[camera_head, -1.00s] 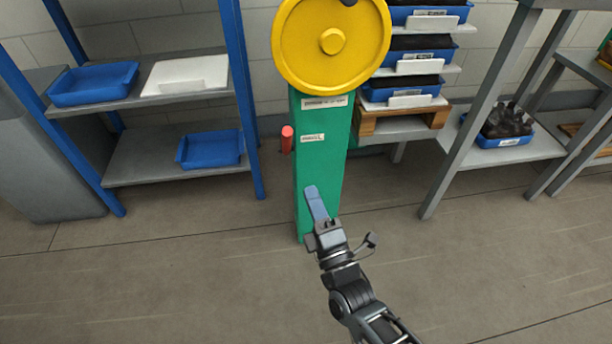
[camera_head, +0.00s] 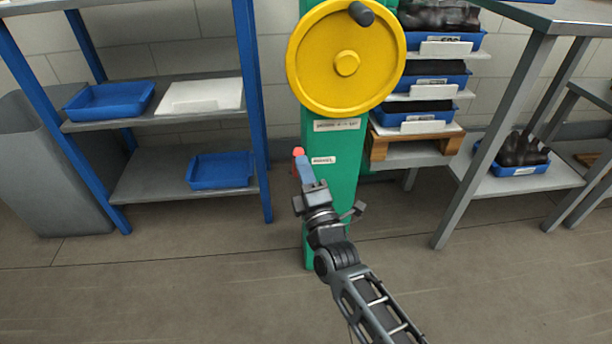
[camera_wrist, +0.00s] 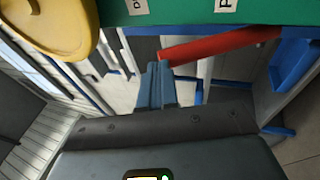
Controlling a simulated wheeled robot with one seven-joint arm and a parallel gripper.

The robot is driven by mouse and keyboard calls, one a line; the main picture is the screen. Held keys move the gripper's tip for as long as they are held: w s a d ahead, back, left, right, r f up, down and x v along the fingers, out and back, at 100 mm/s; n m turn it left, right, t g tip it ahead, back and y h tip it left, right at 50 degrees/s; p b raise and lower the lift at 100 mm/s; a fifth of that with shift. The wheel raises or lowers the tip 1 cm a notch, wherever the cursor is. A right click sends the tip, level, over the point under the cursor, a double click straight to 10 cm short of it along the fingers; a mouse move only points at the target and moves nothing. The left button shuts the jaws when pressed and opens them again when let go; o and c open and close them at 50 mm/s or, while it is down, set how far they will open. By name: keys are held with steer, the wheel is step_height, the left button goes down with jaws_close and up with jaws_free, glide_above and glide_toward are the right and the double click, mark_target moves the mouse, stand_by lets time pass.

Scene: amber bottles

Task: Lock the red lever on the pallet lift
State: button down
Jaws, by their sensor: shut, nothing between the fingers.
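The red lever (camera_head: 298,152) sticks out at the left side of the green lift column (camera_head: 343,190). Most of it is hidden behind my gripper in the head view. In the wrist view the red lever (camera_wrist: 220,45) runs from the green column (camera_wrist: 200,14) to a free end just above my fingertips. My gripper (camera_head: 304,164) is shut and empty, its blue fingers pointing up at the lever. In the wrist view my gripper (camera_wrist: 158,68) is close to the lever's end; I cannot tell whether they touch. A yellow handwheel (camera_head: 330,80) is on the column above.
A blue-posted shelf (camera_head: 150,115) with blue trays (camera_head: 225,170) stands left of the column. A wooden pallet (camera_head: 378,143) with stacked blue bins (camera_head: 425,80) is on the right. A grey rack (camera_head: 505,120) stands farther right. The floor in front is clear.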

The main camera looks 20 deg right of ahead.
mark_target(300, 148)
steer(key=shift+r, duration=0.1)
steer(key=w+r+g+p, duration=0.1)
steer(key=p, duration=0.5)
steer(key=w+d+r+g+p, duration=0.1)
steer(key=w+r+p, duration=0.1)
steer(key=p, duration=0.4)
steer(key=shift+r+m+g+p, duration=0.25)
steer(key=shift+m+g+p, duration=0.15)
steer(key=p, duration=0.1)
steer(key=w+g+p, duration=0.1)
steer(key=w+p, duration=0.1)
steer(key=p, duration=0.1)
steer(key=shift+d+r+g, duration=0.25)
steer(key=shift+g, duration=0.05)
steer(key=shift+w+d+p, duration=0.2)
steer(key=shift+w, duration=0.3)
steer(key=shift+w+d+p, duration=0.2)
steer(key=shift+w, duration=0.3)
steer(key=shift+r, duration=0.1)
steer(key=shift+s, duration=0.1)
